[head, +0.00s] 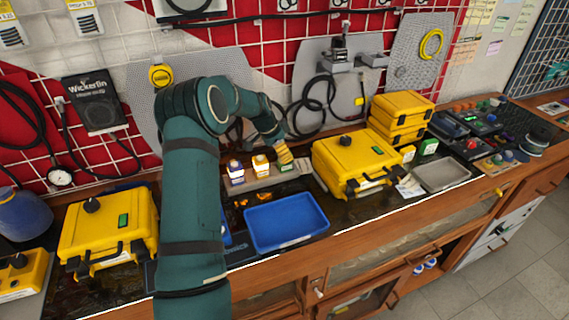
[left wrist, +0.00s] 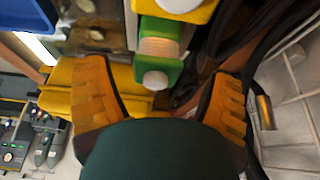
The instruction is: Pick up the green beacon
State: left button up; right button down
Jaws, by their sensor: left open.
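The green beacon (head: 287,168) stands at the right end of a short row on a grey rack (head: 262,181), mostly hidden under my left gripper (head: 284,158) in the head view. In the left wrist view the green beacon (left wrist: 168,38) shows its green body and a pale rounded end between my orange fingertips. My left gripper (left wrist: 162,75) is spread open, with a visible gap on both sides of the beacon. I cannot tell how far the beacon reaches into the jaws. My right gripper is not in view.
Two other beacons, an orange one (head: 261,165) and a dark-based one (head: 236,172), stand left on the rack. A blue tray (head: 287,239) lies in front. A yellow case (head: 355,158) stands close on the right, another (head: 107,230) at left. A perforated wall panel (head: 195,65) rises behind.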

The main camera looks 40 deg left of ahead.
aim_at(282, 168)
pick_arm(q)
jog(key=x, duration=0.4)
jog(key=shift+d+f, duration=0.15)
jog(key=shift+f, duration=0.05)
jog(key=shift+s, duration=0.1)
jog(key=c, duration=1.4)
jog(key=shift+o, duration=0.2)
